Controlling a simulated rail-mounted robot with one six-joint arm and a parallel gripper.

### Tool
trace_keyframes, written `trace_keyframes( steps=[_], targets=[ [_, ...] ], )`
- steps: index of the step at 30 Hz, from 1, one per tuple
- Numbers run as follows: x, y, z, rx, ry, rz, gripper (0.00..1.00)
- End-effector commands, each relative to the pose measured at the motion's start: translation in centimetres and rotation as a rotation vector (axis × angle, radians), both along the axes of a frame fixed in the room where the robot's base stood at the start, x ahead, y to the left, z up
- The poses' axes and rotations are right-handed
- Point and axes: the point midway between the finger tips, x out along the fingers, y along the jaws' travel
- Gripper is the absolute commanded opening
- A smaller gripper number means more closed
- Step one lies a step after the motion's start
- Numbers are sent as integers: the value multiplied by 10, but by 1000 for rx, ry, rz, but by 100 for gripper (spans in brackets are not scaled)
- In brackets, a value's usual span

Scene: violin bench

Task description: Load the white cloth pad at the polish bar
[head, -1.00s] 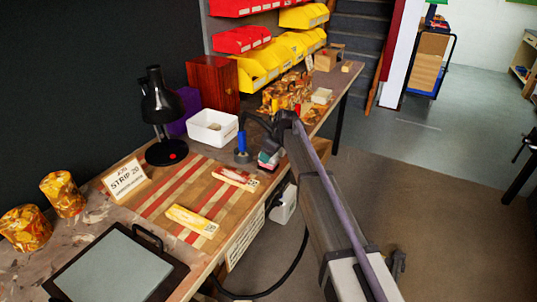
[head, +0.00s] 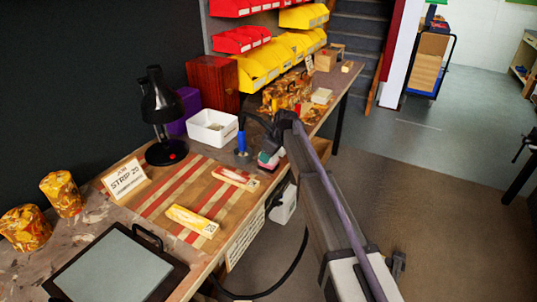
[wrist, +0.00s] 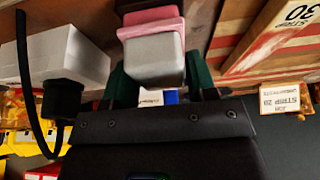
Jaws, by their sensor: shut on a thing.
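My gripper (wrist: 165,85) has green fingers and is shut on a block with a grey face and a pink layer (wrist: 152,55). I cannot tell whether the held block is the white cloth pad. A pale block (head: 321,96) lies farther along the bench; its identity is unclear. I cannot make out the polish bar with certainty. A blue-handled tool (head: 242,142) stands just left of my gripper.
A white bin (head: 213,128), black lamp (head: 160,115) and red-brown box (head: 213,85) stand behind. Amber-patterned pieces (head: 285,95) crowd the bench beyond. Open floor lies to the right.

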Motion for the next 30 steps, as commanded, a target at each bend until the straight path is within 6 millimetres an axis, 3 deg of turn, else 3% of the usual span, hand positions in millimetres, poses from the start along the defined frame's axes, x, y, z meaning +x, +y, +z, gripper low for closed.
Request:
trace_keyframes(
  steps=[21, 30],
  targets=[
    [0, 0, 69, -1, 0, 0, 33],
    [0, 0, 70, -1, 0, 0, 33]
  ],
)
